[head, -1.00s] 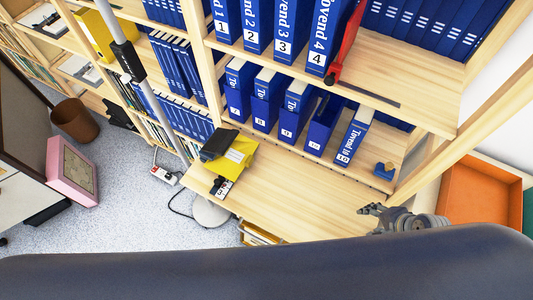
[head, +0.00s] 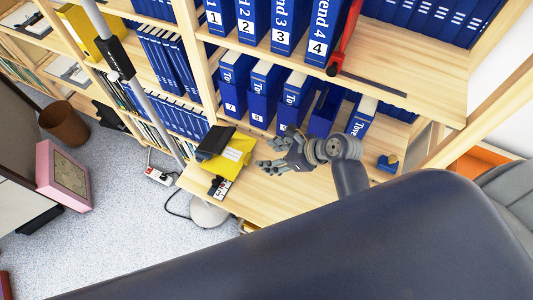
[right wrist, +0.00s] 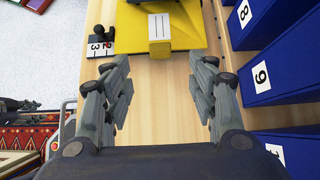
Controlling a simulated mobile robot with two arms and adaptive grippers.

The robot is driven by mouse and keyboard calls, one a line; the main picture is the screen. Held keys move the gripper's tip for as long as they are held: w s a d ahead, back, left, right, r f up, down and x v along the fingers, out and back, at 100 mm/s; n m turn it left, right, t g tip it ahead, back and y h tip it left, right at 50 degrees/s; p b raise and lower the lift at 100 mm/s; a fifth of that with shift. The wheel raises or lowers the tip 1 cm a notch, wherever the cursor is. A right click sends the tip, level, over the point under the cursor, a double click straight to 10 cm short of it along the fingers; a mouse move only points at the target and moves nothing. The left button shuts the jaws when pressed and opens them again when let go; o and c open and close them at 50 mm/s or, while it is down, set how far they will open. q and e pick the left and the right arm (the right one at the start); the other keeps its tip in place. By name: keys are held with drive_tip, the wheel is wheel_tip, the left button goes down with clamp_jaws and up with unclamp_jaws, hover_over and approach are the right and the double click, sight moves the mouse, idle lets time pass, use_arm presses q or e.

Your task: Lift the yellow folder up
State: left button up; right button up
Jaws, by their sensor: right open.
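A yellow folder (head: 233,158) lies on the wooden shelf board, with a dark item (head: 215,141) on its left part. In the right wrist view the folder (right wrist: 202,28) lies straight ahead at the top, with a white label on its near side. My right gripper (head: 270,153) is just right of the folder in the head view. Its fingers (right wrist: 162,72) are spread apart with bare wood between them, not touching the folder.
Blue numbered binders (head: 268,92) stand behind the board, close to my right gripper. A small black-and-white number item (head: 219,188) sits beside the folder. A grey pole (head: 135,85) stands at left. A blue tape dispenser-like object (head: 388,163) is at right. The board's middle is clear.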

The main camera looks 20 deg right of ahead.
sight(250, 158)
idle(0.3)
drive_tip(key=x, duration=1)
drive_tip(key=shift+w+a+f, duration=0.2)
drive_tip(key=shift+f, duration=0.15)
drive_tip(key=c, duration=1.2)
